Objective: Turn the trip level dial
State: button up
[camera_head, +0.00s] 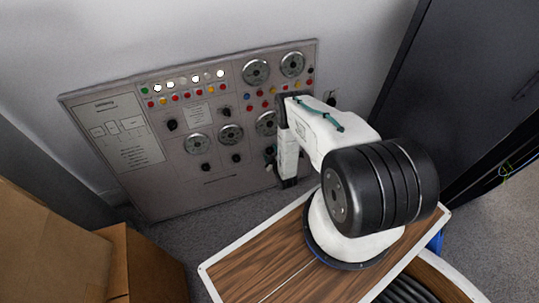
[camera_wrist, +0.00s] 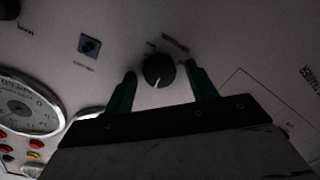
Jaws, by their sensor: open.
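A round black dial (camera_wrist: 159,71) with a pale pointer line shows on the panel in the wrist view. The pointer is toward the bottom of the picture. My gripper (camera_wrist: 162,82) is open, with one dark green finger on each side of the dial and visible gaps between them. I cannot tell how far the fingertips are from the panel face. In the head view, the grey control panel (camera_head: 128,184) leans against the wall, and my white arm reaches to its right part. The arm hides the dial there. The label by the dial is too blurred to read.
A round gauge (camera_wrist: 22,110) and a small blue-black socket (camera_wrist: 89,45) are left of the dial. Other gauges (camera_head: 255,71), knobs and coloured lamps cover the panel. Cardboard boxes (camera_head: 50,245) stand at left, a dark cabinet (camera_head: 450,75) at right.

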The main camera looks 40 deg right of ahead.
jog(key=c, duration=1)
jog(key=shift+a, duration=0.25)
jog(key=shift+d, duration=0.1)
jog(key=shift+n, duration=0.3)
jog(key=n, duration=0.3)
jog(key=shift+n+h, duration=0.4)
jog(key=shift+n, duration=0.6)
jog(key=shift+d, duration=0.15)
jog(key=o, duration=1)
